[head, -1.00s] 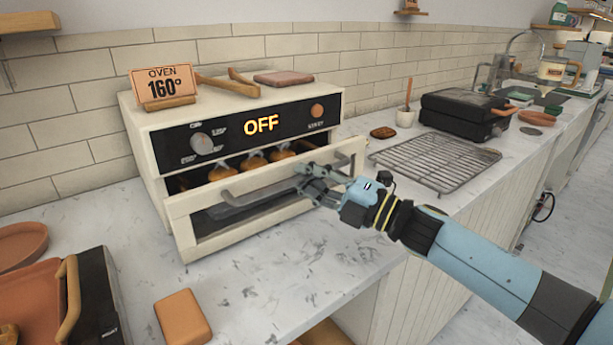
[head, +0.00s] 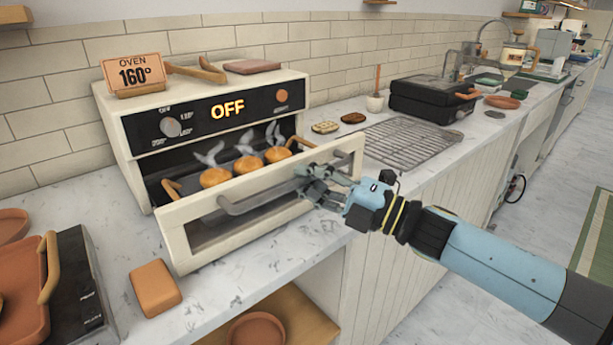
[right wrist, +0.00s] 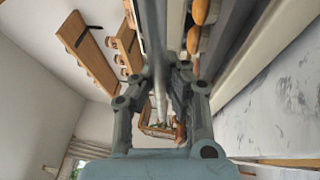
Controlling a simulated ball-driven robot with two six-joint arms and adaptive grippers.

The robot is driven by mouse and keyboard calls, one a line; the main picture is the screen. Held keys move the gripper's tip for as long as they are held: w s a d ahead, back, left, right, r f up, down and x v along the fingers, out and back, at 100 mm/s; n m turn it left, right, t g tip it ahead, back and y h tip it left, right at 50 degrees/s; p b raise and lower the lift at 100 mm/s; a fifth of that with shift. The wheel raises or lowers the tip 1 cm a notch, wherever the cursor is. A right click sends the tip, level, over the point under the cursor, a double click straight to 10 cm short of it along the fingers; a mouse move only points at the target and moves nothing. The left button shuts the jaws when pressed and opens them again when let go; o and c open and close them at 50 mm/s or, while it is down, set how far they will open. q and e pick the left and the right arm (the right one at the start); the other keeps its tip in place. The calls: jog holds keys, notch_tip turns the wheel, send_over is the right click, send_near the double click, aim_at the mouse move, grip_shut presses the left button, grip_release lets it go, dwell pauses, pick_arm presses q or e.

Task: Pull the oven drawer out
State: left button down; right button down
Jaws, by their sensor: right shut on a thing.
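The cream oven (head: 205,100) stands on the counter with its black panel reading OFF. Its drawer (head: 262,212) is pulled out well in front of the body, with several steaming golden buns (head: 248,166) on a dark tray inside. A grey bar handle (head: 245,203) runs along the drawer front. My right gripper (head: 312,184) is shut on the right part of this handle. In the right wrist view the fingers (right wrist: 160,100) close around the bar, with the drawer front to the right. My left gripper is in no view.
A wire rack (head: 410,143) lies right of the oven, with a black grill press (head: 432,98) behind it. An orange-brown block (head: 155,288) and a black appliance with a terracotta tray (head: 25,295) are at the front left. Marble counter is bare between block and drawer.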

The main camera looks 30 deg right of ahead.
jog(key=c, duration=1.9)
grip_release()
jog(key=shift+r, duration=0.1)
jog(key=o, duration=0.6)
jog(key=shift+c, duration=0.2)
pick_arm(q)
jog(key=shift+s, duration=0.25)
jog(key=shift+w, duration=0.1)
pick_arm(e)
jog(key=shift+s+d+f, duration=0.2)
jog(key=shift+s, duration=0.1)
jog(key=v, duration=1.1)
jog(key=shift+s, duration=0.15)
